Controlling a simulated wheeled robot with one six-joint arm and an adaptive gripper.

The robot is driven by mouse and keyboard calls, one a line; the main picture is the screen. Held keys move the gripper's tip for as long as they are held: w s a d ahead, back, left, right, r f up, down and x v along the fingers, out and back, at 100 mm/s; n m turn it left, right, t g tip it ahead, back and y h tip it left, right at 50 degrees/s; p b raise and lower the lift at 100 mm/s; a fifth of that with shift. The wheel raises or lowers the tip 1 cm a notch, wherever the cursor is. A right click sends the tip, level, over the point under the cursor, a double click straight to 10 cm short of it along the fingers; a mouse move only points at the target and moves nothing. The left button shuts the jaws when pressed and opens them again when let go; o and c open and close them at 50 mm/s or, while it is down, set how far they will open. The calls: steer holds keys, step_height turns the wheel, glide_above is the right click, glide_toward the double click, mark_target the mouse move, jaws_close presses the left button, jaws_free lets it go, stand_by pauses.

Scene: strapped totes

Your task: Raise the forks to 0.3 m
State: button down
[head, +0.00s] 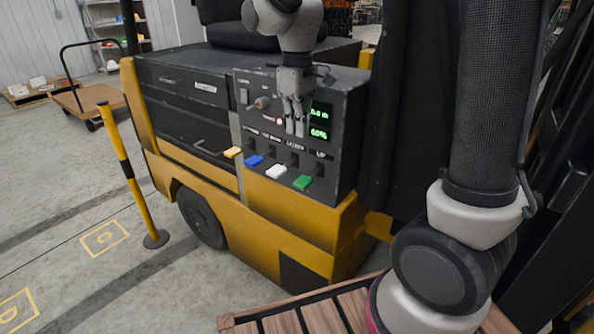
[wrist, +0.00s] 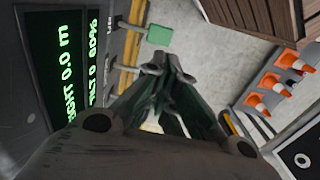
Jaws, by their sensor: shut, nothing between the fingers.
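The forklift's dark control panel (head: 345,95) faces me. Two green readouts (head: 319,123) show 0.0 m and 60%; the height readout (wrist: 66,75) also reads 0.0 in the wrist view. Four lever paddles stick out below: yellow (head: 232,152), blue (head: 254,161), white (head: 276,171) and green (head: 302,182). Their labels are too small to read surely. The green paddle also shows in the wrist view (wrist: 160,34), beyond my fingertips. My gripper (head: 296,132) is shut and empty in front of the panel, above the white and green paddles. The forks are not identifiable.
A knob (head: 262,103) and a switch (head: 244,96) sit on the panel's left. A yellow-black post (head: 125,170) stands left of the truck. A wooden pallet (head: 325,315) lies in front. Orange cones (wrist: 290,60) show in the wrist view.

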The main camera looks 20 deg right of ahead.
mark_target(296, 181)
step_height(296, 181, down, 13)
steer(key=shift+r, duration=0.1)
stand_by(0.5)
steer(key=shift+s+a+f, duration=0.15)
steer(key=shift+f, duration=0.95)
steer(key=shift+s+a+f, duration=0.1)
steer(key=shift+a+f, duration=0.05)
steer(key=shift+f, duration=0.9)
steer(key=shift+s, duration=0.1)
stand_by(1.5)
steer(key=shift+r, duration=0.15)
steer(key=s+a+r, duration=0.1)
steer(key=a+r, duration=0.1)
steer(key=r, duration=0.4)
steer(key=s+a+r, duration=0.2)
steer(key=r, duration=0.4)
steer(key=shift+a+r, duration=0.15)
steer(key=shift+r, duration=0.25)
